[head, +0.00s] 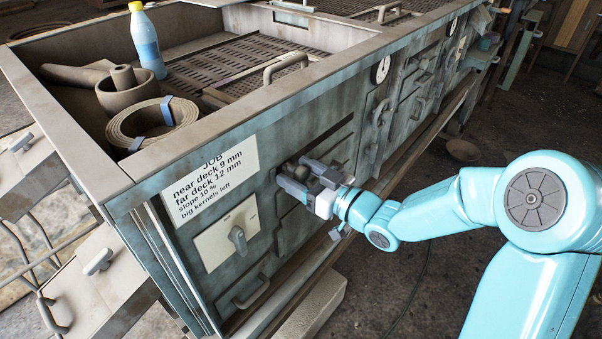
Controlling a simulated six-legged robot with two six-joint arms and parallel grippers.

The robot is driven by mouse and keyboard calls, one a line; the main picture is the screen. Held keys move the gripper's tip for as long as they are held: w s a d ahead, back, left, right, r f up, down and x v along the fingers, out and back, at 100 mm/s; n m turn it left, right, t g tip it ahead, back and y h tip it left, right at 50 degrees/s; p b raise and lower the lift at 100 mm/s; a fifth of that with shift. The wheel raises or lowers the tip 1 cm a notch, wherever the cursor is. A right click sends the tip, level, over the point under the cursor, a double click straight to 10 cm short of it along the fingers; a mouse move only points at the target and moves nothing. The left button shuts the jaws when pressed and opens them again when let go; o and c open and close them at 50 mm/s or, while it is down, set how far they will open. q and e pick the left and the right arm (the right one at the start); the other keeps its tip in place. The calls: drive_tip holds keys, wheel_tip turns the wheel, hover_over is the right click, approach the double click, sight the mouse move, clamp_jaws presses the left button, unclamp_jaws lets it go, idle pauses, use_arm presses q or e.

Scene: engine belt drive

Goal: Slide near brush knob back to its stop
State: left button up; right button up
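My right gripper (308,180) is at the front panel of the grey machine (358,75), with its dark fingers pointing at a recessed slot there. My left gripper is not in view.
A label (211,180) about deck settings and a pale plate with a turn knob (237,239) are left of my gripper. A blue bottle (146,42) and coiled belt (122,130) sit on top. Handles and latches line the front panel; the floor (440,270) below is partly clear.

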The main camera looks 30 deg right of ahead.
drive_tip(key=shift+d+f, duration=0.1)
drive_tip(key=shift+d, duration=0.2)
drive_tip(key=b+v, duration=0.3)
drive_tip(key=v, duration=1.3)
drive_tip(key=shift+s, duration=0.15)
